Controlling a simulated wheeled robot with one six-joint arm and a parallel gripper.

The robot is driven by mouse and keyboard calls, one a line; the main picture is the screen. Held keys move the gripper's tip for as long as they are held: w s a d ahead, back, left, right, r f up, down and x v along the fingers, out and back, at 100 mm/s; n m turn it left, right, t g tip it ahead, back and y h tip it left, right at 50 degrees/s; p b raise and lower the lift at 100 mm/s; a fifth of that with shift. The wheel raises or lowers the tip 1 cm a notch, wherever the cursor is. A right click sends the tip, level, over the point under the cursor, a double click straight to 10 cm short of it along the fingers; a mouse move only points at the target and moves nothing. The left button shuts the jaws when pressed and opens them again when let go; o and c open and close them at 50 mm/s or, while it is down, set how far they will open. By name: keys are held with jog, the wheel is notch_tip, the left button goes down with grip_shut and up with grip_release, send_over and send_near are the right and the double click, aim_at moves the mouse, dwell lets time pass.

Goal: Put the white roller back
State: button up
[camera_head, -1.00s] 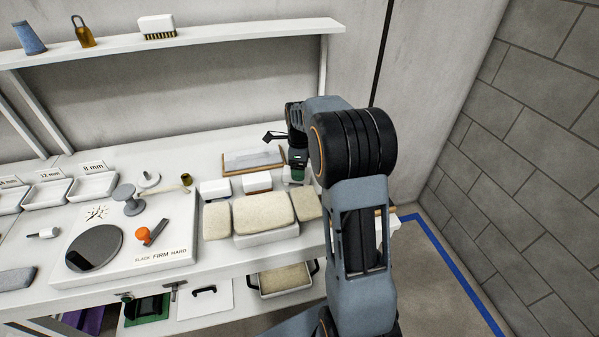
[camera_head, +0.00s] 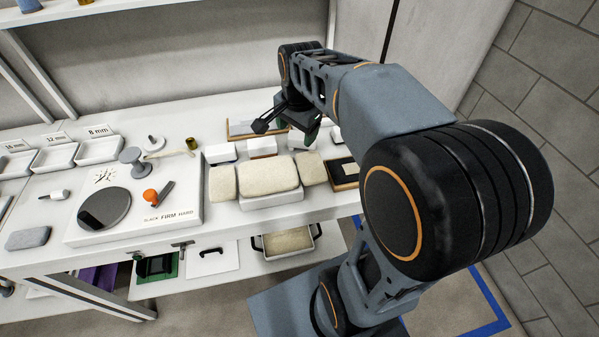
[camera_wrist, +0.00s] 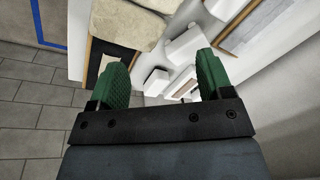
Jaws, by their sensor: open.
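My gripper (camera_wrist: 161,64) is open, with its two green fingers apart and nothing held between them. White blocks (camera_wrist: 155,82) lie beyond the fingers in the wrist view. In the head view my gripper (camera_head: 312,130) is over the back right of the bench, partly hidden by my arm. No object is plainly recognisable as the white roller.
Beige pads (camera_head: 268,174) and white blocks (camera_head: 221,153) crowd the bench near my gripper. A dark-framed tray (camera_head: 344,184) is at the right end. A board with a dark disc (camera_head: 104,208) and labelled trays (camera_head: 99,150) are further left. A shelf (camera_head: 100,10) runs above.

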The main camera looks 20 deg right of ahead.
jog(key=s+a+f+n+t, duration=0.1)
jog(key=s+a+f+n, duration=0.1)
jog(key=s+n, duration=0.3)
jog(key=s+a+f+n, duration=0.2)
jog(key=s+n, duration=0.4)
jog(key=n, duration=0.1)
jog(key=shift+a+n+t, duration=0.25)
jog(key=shift+n+t, duration=0.05)
jog(key=shift+t, duration=0.1)
